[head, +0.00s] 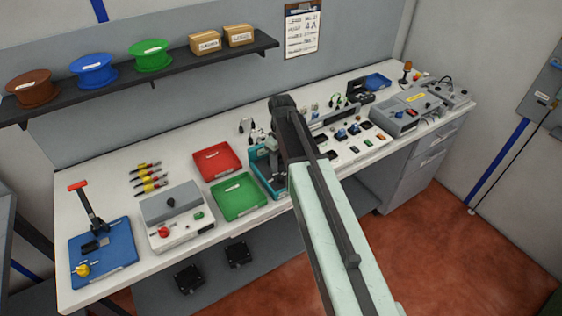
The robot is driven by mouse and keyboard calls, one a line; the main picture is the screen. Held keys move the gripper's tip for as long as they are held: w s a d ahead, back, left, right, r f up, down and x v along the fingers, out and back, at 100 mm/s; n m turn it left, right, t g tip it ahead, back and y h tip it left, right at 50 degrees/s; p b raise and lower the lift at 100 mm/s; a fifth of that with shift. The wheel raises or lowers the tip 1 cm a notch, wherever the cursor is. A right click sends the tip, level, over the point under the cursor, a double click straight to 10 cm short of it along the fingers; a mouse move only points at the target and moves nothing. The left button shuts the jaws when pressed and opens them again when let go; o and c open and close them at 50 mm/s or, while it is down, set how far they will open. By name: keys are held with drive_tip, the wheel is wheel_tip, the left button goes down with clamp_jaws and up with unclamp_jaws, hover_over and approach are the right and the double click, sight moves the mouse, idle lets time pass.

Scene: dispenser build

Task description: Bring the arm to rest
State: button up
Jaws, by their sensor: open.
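My arm reaches up from the bottom of the head view over the white workbench (120,172). Its pale green link runs to a dark joint above the middle of the bench.
Left of the arm are a green tray (238,197), a red tray (214,161), a grey control box (177,215) and a blue lever base (103,255). A grey machine (410,110) stands right. A shelf (180,70) with spools hangs behind. Red floor lies right.

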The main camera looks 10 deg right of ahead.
idle(0.4)
drive_tip(key=shift+f+b, duration=0.35)
drive_tip(key=shift+b, duration=0.1)
drive_tip(key=s+f+m+b, duration=0.2)
drive_tip(key=s+m, duration=0.1)
drive_tip(key=s, duration=0.4)
drive_tip(key=s+a+f+m+b, duration=0.1)
drive_tip(key=s+f+m+b, duration=0.1)
drive_tip(key=s, duration=0.5)
drive_tip(key=shift+s+f+m+b, duration=0.2)
drive_tip(key=shift+f+m+b, duration=0.25)
drive_tip(key=shift+m, duration=0.25)
